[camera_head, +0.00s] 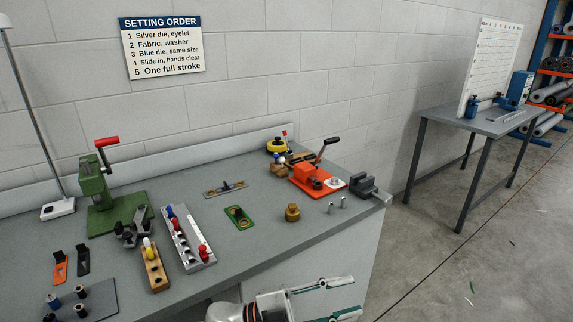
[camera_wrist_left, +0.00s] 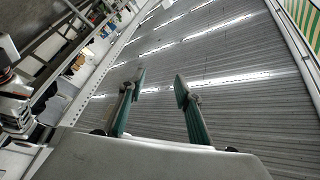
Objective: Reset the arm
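My left gripper (camera_head: 338,296) comes in at the bottom of the head view, in front of the bench's front edge. Its two green-padded fingers are spread apart with nothing between them. The left wrist view also shows this gripper (camera_wrist_left: 160,84) open and empty, pointing up toward a ribbed ceiling with light strips. The fingers touch nothing. My right gripper shows in neither view.
The grey bench (camera_head: 262,225) holds a green press (camera_head: 110,205) with a red handle, an orange press (camera_head: 316,180), a grey die rack (camera_head: 186,238), a wooden block (camera_head: 154,268) and a brass piece (camera_head: 292,212). A second table (camera_head: 480,123) stands right.

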